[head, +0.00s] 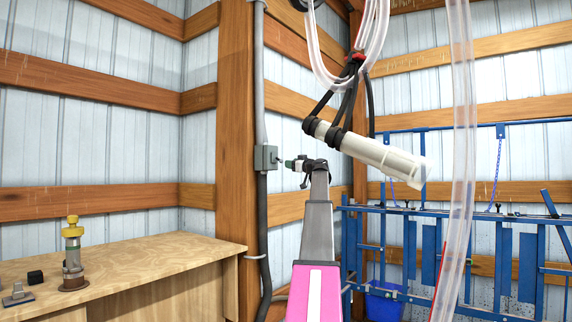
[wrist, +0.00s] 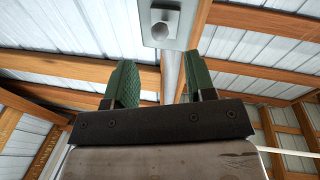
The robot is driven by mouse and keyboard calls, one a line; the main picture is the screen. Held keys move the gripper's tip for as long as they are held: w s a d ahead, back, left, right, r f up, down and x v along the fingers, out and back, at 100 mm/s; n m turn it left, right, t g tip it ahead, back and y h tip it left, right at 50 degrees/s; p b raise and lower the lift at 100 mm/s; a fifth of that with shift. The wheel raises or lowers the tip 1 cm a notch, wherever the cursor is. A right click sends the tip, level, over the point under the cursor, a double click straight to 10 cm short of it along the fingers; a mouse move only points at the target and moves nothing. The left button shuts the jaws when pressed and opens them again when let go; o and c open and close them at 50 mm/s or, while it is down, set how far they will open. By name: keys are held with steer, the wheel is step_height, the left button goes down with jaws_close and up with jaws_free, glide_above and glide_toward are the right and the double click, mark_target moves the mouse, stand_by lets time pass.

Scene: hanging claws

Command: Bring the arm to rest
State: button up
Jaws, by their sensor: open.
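My gripper (head: 289,164) is at the end of my raised arm, near the middle of the head view. It points left toward a small grey box (head: 265,158) on the wooden post. In the wrist view my gripper (wrist: 160,82) shows two green fingers set apart, with nothing held between them. The grey box with its round knob (wrist: 165,20) shows beyond the gap between the fingers. A space appears to lie between fingers and box; whether they touch is hard to tell.
Black hanging claws (head: 347,100) hold a tilted white tube (head: 375,155) right of my arm. Clear hoses (head: 463,130) hang further right. A blue rack (head: 470,225) stands at right. A wooden bench (head: 150,262) at left bears a yellow-topped brass fitting (head: 73,255).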

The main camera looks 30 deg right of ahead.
steer(key=v, duration=0.2)
steer(key=shift+s+d, duration=0.1)
steer(key=shift+s, duration=0.25)
steer(key=shift+f, duration=0.1)
